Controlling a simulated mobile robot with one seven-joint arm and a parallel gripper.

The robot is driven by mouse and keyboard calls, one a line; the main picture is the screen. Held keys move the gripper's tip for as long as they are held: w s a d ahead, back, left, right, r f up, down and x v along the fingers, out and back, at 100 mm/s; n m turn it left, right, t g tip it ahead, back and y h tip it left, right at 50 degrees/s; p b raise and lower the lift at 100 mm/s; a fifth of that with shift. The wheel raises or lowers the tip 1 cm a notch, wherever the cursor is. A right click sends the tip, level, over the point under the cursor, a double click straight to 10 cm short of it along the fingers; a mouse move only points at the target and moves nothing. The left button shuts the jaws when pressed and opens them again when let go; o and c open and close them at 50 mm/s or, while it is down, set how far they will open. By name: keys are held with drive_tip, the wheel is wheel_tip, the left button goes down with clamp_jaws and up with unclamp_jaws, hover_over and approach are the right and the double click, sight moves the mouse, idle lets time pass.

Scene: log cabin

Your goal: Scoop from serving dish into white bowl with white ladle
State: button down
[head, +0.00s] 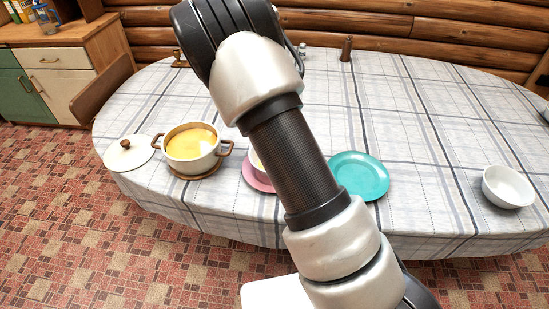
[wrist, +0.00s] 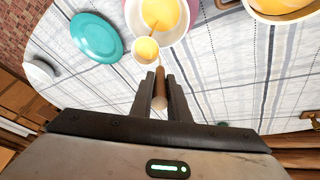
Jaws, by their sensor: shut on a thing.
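My gripper (wrist: 160,82) is shut on the brown handle of the white ladle (wrist: 135,49). The ladle's cup holds yellow liquid and overlaps the near rim of a white bowl (wrist: 185,28) in the wrist view; I cannot tell whether they touch. That bowl also holds yellow liquid, with a thin brown line across it that I cannot identify. In the head view my arm hides most of this bowl, the ladle and my gripper. The serving dish, a white pot (head: 190,163) with brown handles, holds yellow liquid at left; its edge shows in the wrist view (wrist: 253,14).
A pink plate (head: 251,176) lies under the bowl. A teal plate (head: 371,187) is right of my arm, and an empty white bowl (head: 508,187) is farther right. The pot's lid (head: 125,157) lies left of the pot. The tablecloth (head: 430,150) between the right bowl and teal plate is clear.

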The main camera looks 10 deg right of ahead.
drive_tip(key=s+a+f+t+h+b, duration=0.25)
drive_tip(key=a+f+h+b, duration=0.35)
drive_tip(key=b, duration=0.3)
drive_tip(key=s+a+f+t+h+b, duration=0.25)
drive_tip(key=s+a+f+b, duration=0.2)
drive_tip(key=a+b, duration=0.4)
drive_tip(key=w+d+r+g+y+p, duration=0.1)
drive_tip(key=w+d+r+y+p, duration=0.1)
drive_tip(key=d+r+y+p, duration=0.1)
drive_tip(key=w+d+r+g+y+p, duration=0.2)
drive_tip(key=d+r+p, duration=0.3)
drive_tip(key=p, duration=0.5)
drive_tip(key=w+d+r+g+y+p, duration=0.2)
drive_tip(key=w+d+r+y+p, duration=0.1)
drive_tip(key=d+p, duration=0.4)
drive_tip(key=shift+w+d+r+y, duration=0.3)
drive_tip(key=shift+d+r+y, duration=0.05)
drive_tip(key=shift+d+r, duration=0.1)
drive_tip(key=w+d+g+y+p, duration=0.2)
drive_tip(key=w+d+y+p, duration=0.2)
drive_tip(key=d+p, duration=0.6)
drive_tip(key=shift+w+r, duration=0.35)
drive_tip(key=shift+w, duration=0.25)
idle(0.5)
